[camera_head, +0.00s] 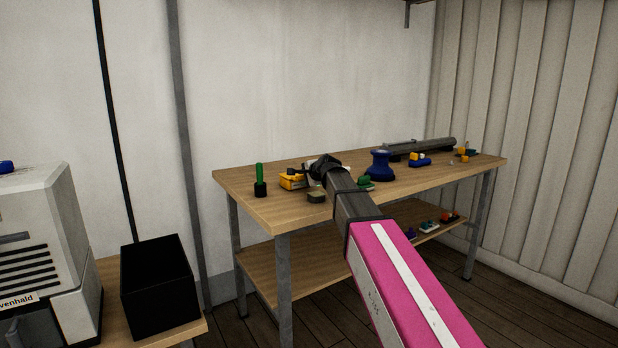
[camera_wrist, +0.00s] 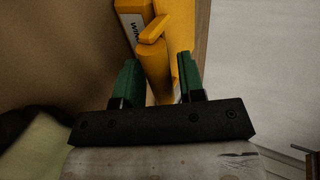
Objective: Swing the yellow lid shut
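A small yellow box (camera_head: 291,182) sits near the left end of the wooden workbench, partly hidden behind my gripper and arm. In the wrist view, a yellow part with a pale label (camera_wrist: 133,24) is at the upper left, and a broad yellow panel, apparently the lid (camera_wrist: 180,22), stands beside it with a raised yellow tab (camera_wrist: 154,28). My gripper (camera_wrist: 158,62) has its two green fingers spread apart, with the yellow piece lying beyond and partly between them. Whether a finger touches it I cannot tell. The hinge is not clear.
The workbench (camera_head: 247,203) also holds a green-handled tool (camera_head: 260,181) at left, a small round tin (camera_head: 316,195) near the front, a blue spool-like object (camera_head: 380,166), and a long grey tube (camera_head: 425,147) at the back. A black box (camera_head: 158,288) stands left of the bench.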

